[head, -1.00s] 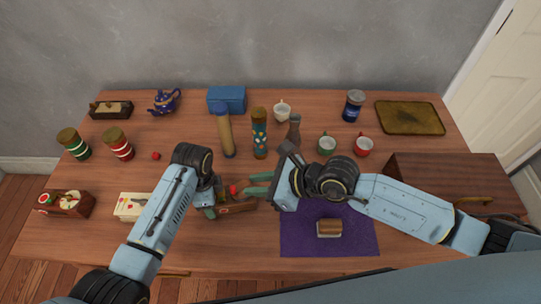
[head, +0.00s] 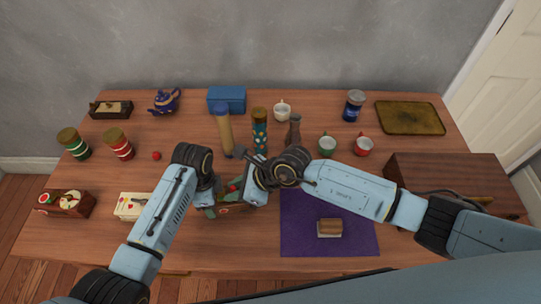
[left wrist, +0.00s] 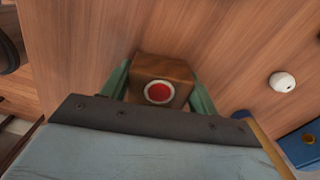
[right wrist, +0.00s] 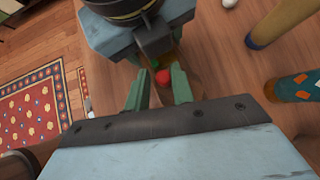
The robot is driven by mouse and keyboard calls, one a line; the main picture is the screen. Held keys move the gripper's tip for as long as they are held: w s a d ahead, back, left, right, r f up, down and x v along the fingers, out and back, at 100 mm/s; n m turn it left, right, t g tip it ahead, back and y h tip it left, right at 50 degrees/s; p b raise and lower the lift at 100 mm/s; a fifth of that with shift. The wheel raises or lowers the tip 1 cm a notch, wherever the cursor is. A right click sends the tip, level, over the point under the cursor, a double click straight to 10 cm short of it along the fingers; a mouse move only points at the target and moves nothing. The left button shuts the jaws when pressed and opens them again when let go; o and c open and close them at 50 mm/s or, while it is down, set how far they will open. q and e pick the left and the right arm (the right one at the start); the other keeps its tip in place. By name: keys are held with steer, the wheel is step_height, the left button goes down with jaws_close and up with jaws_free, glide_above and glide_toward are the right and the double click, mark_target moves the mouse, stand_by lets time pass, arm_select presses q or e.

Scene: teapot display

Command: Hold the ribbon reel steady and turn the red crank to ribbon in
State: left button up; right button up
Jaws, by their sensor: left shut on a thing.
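The ribbon reel is a brown wooden block (left wrist: 165,68) with a red and white disc on its face in the left wrist view. My left gripper (left wrist: 158,86) is shut on it, one green finger on each side. In the head view the reel (head: 232,210) is on the table front, partly covered by both arms. The red crank knob (right wrist: 163,77) shows in the right wrist view, just ahead of and between the fingers of my right gripper (right wrist: 159,88). That gripper is open; I cannot tell whether a finger touches the knob.
A purple mat (head: 300,240) with a small brown-topped block (head: 329,228) lies right of the reel. A cream box (head: 130,206) stands to the left. A wooden crate (head: 440,172) is at the right. Jars, cups and a blue teapot (head: 165,101) stand farther back.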

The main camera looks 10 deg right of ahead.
steer(key=n+g, duration=0.2)
steer(key=n, duration=0.1)
steer(key=d+n+g, duration=0.1)
steer(key=n+g, duration=0.2)
steer(key=shift+s+d, duration=0.1)
steer(key=shift+s, duration=0.05)
steer(key=w+d+r+n, duration=0.1)
steer(key=w+d+r, duration=0.1)
steer(key=d+r, duration=0.6)
steer(key=shift+w+d+r+g, duration=0.15)
steer(key=shift+w+r+g, duration=0.1)
steer(key=shift+r+g, duration=0.05)
steer(key=shift+o, duration=1.5)
steer(key=shift+s, duration=0.1)
steer(key=a+f+m+t, duration=0.1)
steer(key=a+f, duration=0.1)
steer(key=a, duration=0.1)
steer(key=s+a+f+m+t, duration=0.1)
steer(key=a+f, duration=0.1)
steer(key=f, duration=0.1)
steer(key=s+a+f+m, duration=0.1)
steer(key=a+f, duration=0.2)
steer(key=shift+s+a+f+t, duration=0.15)
steer(key=shift+a+f+t, duration=0.1)
steer(key=shift+a+t, duration=0.15)
